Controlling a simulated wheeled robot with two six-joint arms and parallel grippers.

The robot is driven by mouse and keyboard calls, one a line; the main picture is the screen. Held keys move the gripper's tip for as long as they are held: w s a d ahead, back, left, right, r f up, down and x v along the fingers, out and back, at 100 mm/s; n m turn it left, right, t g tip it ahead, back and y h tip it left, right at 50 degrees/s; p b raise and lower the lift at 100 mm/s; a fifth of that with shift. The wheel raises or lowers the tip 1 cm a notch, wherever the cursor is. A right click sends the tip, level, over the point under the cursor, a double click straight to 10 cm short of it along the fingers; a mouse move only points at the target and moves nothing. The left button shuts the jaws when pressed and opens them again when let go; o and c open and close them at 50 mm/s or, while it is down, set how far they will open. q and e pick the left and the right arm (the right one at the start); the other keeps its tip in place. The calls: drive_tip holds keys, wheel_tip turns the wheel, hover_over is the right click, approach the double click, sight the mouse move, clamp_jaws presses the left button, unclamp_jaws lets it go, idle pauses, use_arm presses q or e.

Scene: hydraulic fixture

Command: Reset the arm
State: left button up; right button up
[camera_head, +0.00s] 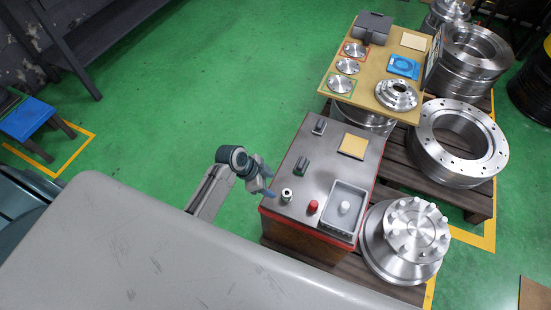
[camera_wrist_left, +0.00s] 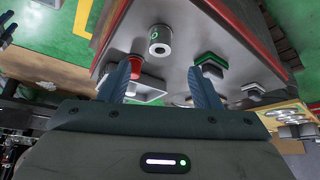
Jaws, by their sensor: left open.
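My left gripper (camera_head: 264,187) is at the left edge of the hydraulic fixture's grey top (camera_head: 318,166). In the left wrist view its two fingers (camera_wrist_left: 160,85) are spread, with nothing between them. On the fixture, a small grey cylinder (camera_head: 286,195) stands close to the gripper, and a red button (camera_head: 312,206) is to its right. The cylinder also shows in the wrist view (camera_wrist_left: 160,40), just beyond the fingers. Two dark switches (camera_head: 302,165) (camera_head: 319,126) sit farther back. My right gripper is not clearly seen.
A grey tray (camera_head: 361,198) with a white cylinder and a tan pad (camera_head: 353,146) are on the fixture. A tan board (camera_head: 410,53) with metal discs stands behind. Large metal flanges (camera_head: 470,142) (camera_head: 402,235) are to the right.

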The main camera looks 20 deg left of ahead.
use_arm(q)
drive_tip(key=s+a+f+n+y, duration=0.1)
drive_tip(key=s+a+f+n, duration=0.15)
drive_tip(key=s+f, duration=0.4)
drive_tip(key=s+a+f+n+g+y, duration=0.1)
drive_tip(key=s+a+f+n+y, duration=0.15)
drive_tip(key=f, duration=0.65)
drive_tip(key=s+a+f+n+y, duration=0.1)
drive_tip(key=s+a+f+n, duration=0.15)
drive_tip(key=s+f, duration=0.45)
drive_tip(key=s+a+f+n, duration=0.1)
drive_tip(key=s+f, duration=0.3)
drive_tip(key=s, duration=0.3)
drive_tip(key=s+a+f+n+y, duration=0.1)
drive_tip(key=s+f, duration=0.3)
drive_tip(key=s, duration=0.4)
drive_tip(key=s+a+f+n, duration=0.1)
drive_tip(key=s+f+n, duration=0.1)
drive_tip(key=s+f, duration=0.2)
drive_tip(key=s, duration=0.3)
drive_tip(key=shift+s+a+f+g, duration=0.25)
drive_tip(key=shift+s+g, duration=0.15)
